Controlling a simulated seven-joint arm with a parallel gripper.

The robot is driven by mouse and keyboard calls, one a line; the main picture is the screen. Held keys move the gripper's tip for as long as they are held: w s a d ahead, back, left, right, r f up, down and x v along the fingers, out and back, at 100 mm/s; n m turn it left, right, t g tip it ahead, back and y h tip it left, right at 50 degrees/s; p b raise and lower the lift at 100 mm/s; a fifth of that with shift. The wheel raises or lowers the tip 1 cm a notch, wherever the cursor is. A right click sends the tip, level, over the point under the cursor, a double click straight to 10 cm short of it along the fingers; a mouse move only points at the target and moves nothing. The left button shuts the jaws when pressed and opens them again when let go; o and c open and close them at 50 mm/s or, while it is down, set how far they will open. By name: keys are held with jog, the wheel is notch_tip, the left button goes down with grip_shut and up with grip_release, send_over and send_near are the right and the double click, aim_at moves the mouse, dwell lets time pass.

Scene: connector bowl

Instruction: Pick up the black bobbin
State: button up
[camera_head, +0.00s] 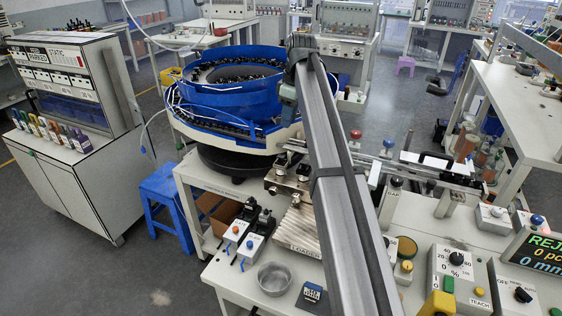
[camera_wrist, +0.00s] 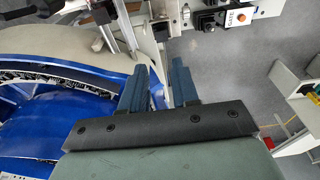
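My gripper shows in the wrist view (camera_wrist: 161,70) with its two dark blue fingers apart and nothing held between them. In the head view the gripper's greenish body (camera_head: 288,98) is partly hidden behind my arm, at the right edge of the blue feeder bowl (camera_head: 235,105). Small dark parts (camera_head: 215,73) lie in the bowl and along its track, too small to tell apart. Dark parts on the track (camera_wrist: 35,80) also show at the left of the wrist view. I cannot single out a black bobbin in either view.
A metal cup (camera_head: 274,278) and two small switch boxes (camera_head: 250,245) stand on the white bench front. A linear rail (camera_head: 435,178) and control boxes (camera_head: 458,268) fill the right. A blue stool (camera_head: 168,200) stands on the floor at left.

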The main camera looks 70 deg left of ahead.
send_over(281, 156)
jog(key=w, duration=0.1)
jog(key=f, duration=0.8)
jog(key=shift+d+f, duration=0.15)
jog(key=shift+d, duration=0.1)
jog(key=shift+s+a+f, duration=0.15)
jog(key=shift+s+f, duration=0.05)
jog(key=shift+f, duration=1.15)
jog(key=shift+s+a+f, duration=0.1)
jog(key=shift+s+f, duration=0.1)
jog(key=shift+f, duration=1.1)
jog(key=shift+c, duration=0.4)
grip_shut()
jog(key=shift+r, duration=0.15)
